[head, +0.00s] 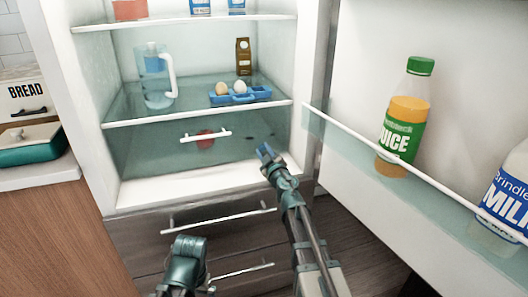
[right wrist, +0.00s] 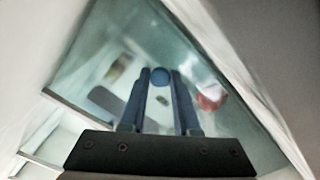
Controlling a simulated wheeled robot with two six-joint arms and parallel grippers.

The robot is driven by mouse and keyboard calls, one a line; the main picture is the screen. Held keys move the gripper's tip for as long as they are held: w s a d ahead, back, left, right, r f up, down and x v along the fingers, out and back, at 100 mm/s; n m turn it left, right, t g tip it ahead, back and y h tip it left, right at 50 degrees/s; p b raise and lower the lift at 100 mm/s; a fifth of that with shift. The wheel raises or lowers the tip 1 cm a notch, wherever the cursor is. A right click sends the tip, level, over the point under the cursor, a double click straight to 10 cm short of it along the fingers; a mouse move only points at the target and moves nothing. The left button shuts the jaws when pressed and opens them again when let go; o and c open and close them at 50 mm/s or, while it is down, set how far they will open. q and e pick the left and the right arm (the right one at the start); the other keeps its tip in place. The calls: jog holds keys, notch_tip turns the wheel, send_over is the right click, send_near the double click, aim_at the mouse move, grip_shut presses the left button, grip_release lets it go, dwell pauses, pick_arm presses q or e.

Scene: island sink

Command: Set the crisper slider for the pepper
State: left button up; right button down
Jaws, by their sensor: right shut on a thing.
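The crisper drawer (head: 150,160) is the clear-fronted bin at the bottom of the open fridge, with a white bar handle (head: 205,134). A red pepper (head: 205,143) shows through its front; a red and white blurred shape, likely the pepper, shows in the right wrist view (right wrist: 211,97). My right gripper (head: 265,150) is at the right part of the crisper front. In the right wrist view its two blue fingers are shut on a small round blue knob (right wrist: 160,77), seemingly the slider. The slider's track and markings cannot be made out. My left arm shows low in the head view, its fingers out of sight.
The fridge door stands open at the right, with a juice bottle (head: 402,125) and a milk bottle (head: 505,200) behind its rail. A jug (head: 153,80) and a blue egg tray (head: 240,97) stand on the shelf above. Lower drawers with bar handles are below.

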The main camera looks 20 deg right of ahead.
aim_at(272, 143)
dwell(0.8)
jog(key=shift+d, duration=2.2)
jog(key=c, duration=0.6)
grip_release()
jog(key=shift+s, duration=0.1)
